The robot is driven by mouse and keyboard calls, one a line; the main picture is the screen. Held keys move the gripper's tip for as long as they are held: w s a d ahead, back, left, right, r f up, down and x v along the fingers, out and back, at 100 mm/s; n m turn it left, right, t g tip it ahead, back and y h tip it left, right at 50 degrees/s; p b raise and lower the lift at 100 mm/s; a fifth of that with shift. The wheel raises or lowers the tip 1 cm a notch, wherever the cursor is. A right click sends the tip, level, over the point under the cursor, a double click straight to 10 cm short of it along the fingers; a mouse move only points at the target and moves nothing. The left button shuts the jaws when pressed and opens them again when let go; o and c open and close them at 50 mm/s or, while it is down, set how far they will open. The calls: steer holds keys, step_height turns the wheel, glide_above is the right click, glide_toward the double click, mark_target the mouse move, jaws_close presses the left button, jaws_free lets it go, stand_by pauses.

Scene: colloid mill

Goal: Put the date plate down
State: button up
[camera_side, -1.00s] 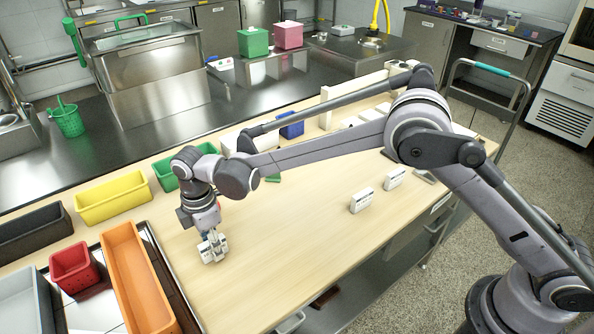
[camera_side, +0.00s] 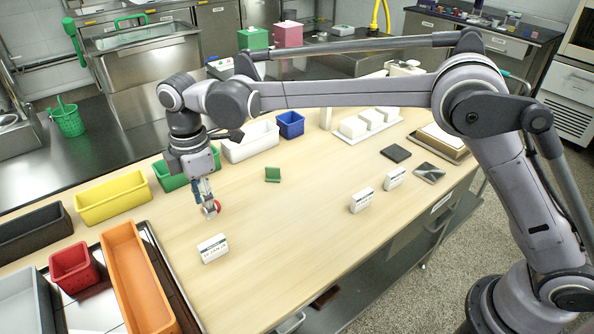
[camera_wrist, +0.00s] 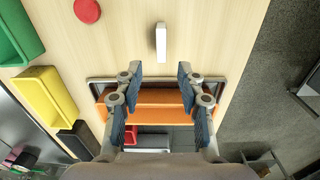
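The date plate (camera_side: 213,248), a small white block with dark print on its face, stands on the light wooden table. In the wrist view it is a narrow white bar (camera_wrist: 161,43) seen from above, beyond my fingertips. My gripper (camera_side: 208,208) points down, above and behind the plate in the side view, clear of it. In the wrist view my gripper (camera_wrist: 160,78) has its two blue-padded fingers well apart with nothing between them.
Two similar white plates (camera_side: 361,200) (camera_side: 395,179) stand to the right. A red disc (camera_wrist: 87,10) lies near my gripper. A green block (camera_side: 272,175) lies further back. An orange bin (camera_side: 135,275), red bin (camera_side: 75,268) and yellow bin (camera_side: 112,196) are at left. Bare table lies right of the plate.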

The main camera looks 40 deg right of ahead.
steer(key=s+d+r+m+t, duration=0.1)
steer(key=s+d+r+m, duration=0.2)
steer(key=d, duration=0.4)
steer(key=s+d+r+m+t, duration=0.1)
steer(key=s+d+r+m, duration=0.15)
steer(key=d, duration=0.35)
steer(key=s+d+r+m+t, duration=0.1)
steer(key=s+d+r+m, duration=0.2)
steer(key=d, duration=0.4)
steer(key=s+d+f+m+t, duration=0.2)
steer(key=s+d+m, duration=0.2)
steer(key=s+d, duration=0.1)
steer(key=s+d+f+m+t, duration=0.2)
steer(key=s+d+f+m, duration=0.1)
steer(key=s+d+m, duration=0.2)
steer(key=shift+s+d+f, duration=0.25)
steer(key=shift+s+d, duration=0.5)
steer(key=shift+s, duration=0.4)
steer(key=shift+o, duration=0.5)
steer(key=shift+w, duration=0.1)
